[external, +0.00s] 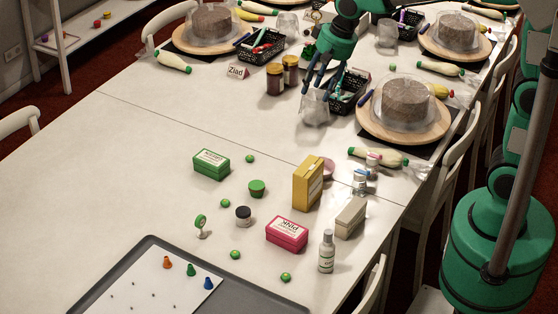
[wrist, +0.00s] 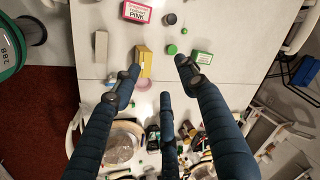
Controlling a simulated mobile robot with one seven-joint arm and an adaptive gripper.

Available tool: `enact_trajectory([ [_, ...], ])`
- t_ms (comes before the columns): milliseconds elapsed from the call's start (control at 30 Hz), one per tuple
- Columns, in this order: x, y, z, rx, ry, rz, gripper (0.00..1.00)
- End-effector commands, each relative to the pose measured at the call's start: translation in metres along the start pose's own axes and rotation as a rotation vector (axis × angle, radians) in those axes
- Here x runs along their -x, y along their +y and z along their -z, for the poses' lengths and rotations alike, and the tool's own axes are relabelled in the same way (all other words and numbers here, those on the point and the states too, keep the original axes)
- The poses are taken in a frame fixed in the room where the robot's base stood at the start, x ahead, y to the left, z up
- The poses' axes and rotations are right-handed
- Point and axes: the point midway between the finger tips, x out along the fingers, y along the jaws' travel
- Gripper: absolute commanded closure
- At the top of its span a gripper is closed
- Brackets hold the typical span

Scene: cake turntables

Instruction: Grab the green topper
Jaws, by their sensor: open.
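What looks like the green topper (external: 201,225) stands on the table in the external view, a round green head on a small pale foot, left of a dark-lidded jar (external: 243,216). I cannot make it out in the wrist view. My gripper (external: 318,89) is open and empty, its fingers pointing down above the table at the back, far from the topper. In the wrist view my gripper (wrist: 158,70) has its fingers spread, with a yellow box (wrist: 144,62) between them in the picture. Other green things are a tub (external: 257,188) and a small round sweet (external: 235,254).
A green box (external: 211,164), pink box (external: 287,234), yellow box (external: 307,184) and white bottle (external: 326,252) stand around the middle. A grey tray (external: 150,245) lies at the front. Covered cakes (external: 403,103) and black baskets stand at the back. The table's left side is clear.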

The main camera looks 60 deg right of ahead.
Motion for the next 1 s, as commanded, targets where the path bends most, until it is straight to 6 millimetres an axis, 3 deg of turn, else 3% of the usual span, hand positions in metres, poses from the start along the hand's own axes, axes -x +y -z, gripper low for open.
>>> enact_trajectory([
  [467,-0.068,-0.086,0.042,-0.242,-0.072,-0.037,0.57],
  [1000,-0.177,-0.164,0.061,-0.521,-0.134,-0.104,0.57],
])
